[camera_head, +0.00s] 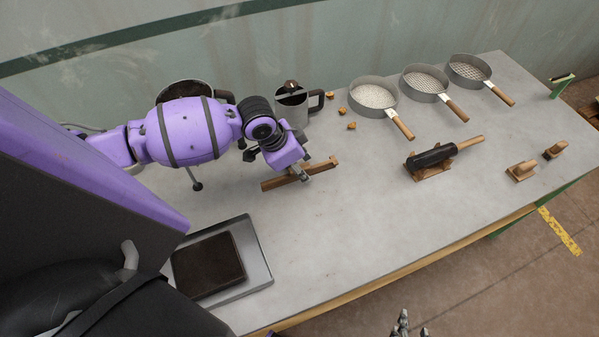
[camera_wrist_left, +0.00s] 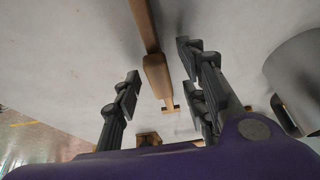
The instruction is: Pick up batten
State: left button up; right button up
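The batten (camera_head: 300,174) is a light-brown wooden strip with a small cross piece at its far end, lying on the grey bench. In the left wrist view the batten (camera_wrist_left: 157,72) runs between and beyond the two fingers. My left gripper (camera_wrist_left: 158,62) is open, with one dark finger on each side of the batten and a gap on both sides. In the head view the left wrist hides part of the batten. My right gripper (camera_head: 410,324) shows at the bottom edge, away from the bench, with its fingertips apart and nothing seen between them.
A metal mug (camera_head: 292,108) stands close behind my left gripper. A tray (camera_head: 262,272) with a dark slab lies at the front left. Several sieves (camera_head: 373,94) stand along the back. A black roller (camera_head: 432,157) rests on a wooden stand. The middle front of the bench is clear.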

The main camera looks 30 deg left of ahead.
pick_arm(q)
grip_shut()
jog(key=shift+r, duration=0.1)
dwell(0.3)
